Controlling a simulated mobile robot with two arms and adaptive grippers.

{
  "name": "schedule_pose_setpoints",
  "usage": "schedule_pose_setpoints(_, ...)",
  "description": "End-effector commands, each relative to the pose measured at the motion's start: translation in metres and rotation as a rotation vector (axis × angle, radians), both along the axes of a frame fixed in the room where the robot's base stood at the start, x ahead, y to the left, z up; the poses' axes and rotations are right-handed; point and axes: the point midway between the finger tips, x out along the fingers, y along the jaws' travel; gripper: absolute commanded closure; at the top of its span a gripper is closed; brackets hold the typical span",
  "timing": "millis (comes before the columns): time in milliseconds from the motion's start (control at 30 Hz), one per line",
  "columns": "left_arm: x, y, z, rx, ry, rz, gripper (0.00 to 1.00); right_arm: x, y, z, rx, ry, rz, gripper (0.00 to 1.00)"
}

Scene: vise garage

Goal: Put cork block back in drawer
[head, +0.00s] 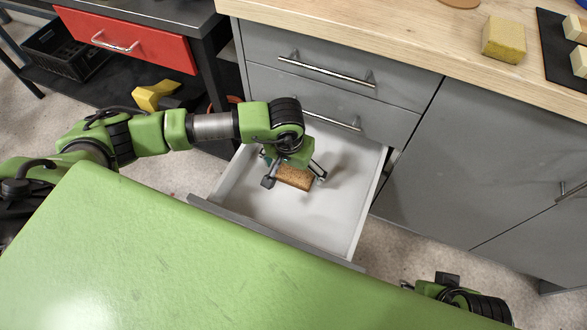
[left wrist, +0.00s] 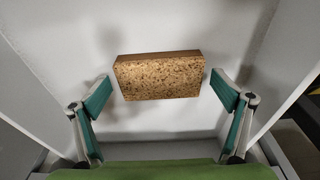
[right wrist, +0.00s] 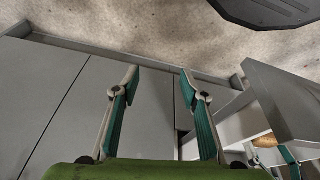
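The cork block (head: 295,178) is a brown speckled rectangular block inside the open white-lined drawer (head: 340,215). In the left wrist view the cork block (left wrist: 160,77) lies between my spread fingers, with a gap on both sides. My left gripper (head: 293,182) is inside the drawer at the block, open and not touching it in the left wrist view. My right gripper (right wrist: 158,75) is open and empty. It points toward the grey cabinet fronts, and in the head view only part of that arm shows at the bottom right.
A wooden worktop (head: 400,35) holds a yellowish block (head: 504,39) and a black mat (head: 560,50) with light blocks. Closed grey drawers stand above the open one. A red drawer (head: 130,41) is at the upper left. The rest of the open drawer's floor looks clear.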

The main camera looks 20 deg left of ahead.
Motion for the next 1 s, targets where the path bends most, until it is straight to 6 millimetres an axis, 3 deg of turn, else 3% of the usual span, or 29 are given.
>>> schedule_pose_setpoints(367,0.0,0.0,0.01,0.0,-0.002,0.0,0.08,0.003,0.0,0.003,0.001,-0.009,0.0,0.6)
schedule_pose_setpoints(800,-0.013,0.001,0.099,0.001,-0.003,-0.002,0.08,0.011,0.003,-0.058,-0.001,0.031,0.005,0.6)
schedule_pose_setpoints(1000,-0.017,0.001,0.119,0.0,-0.002,-0.001,0.08,0.011,0.003,-0.07,-0.001,0.036,0.006,0.6)
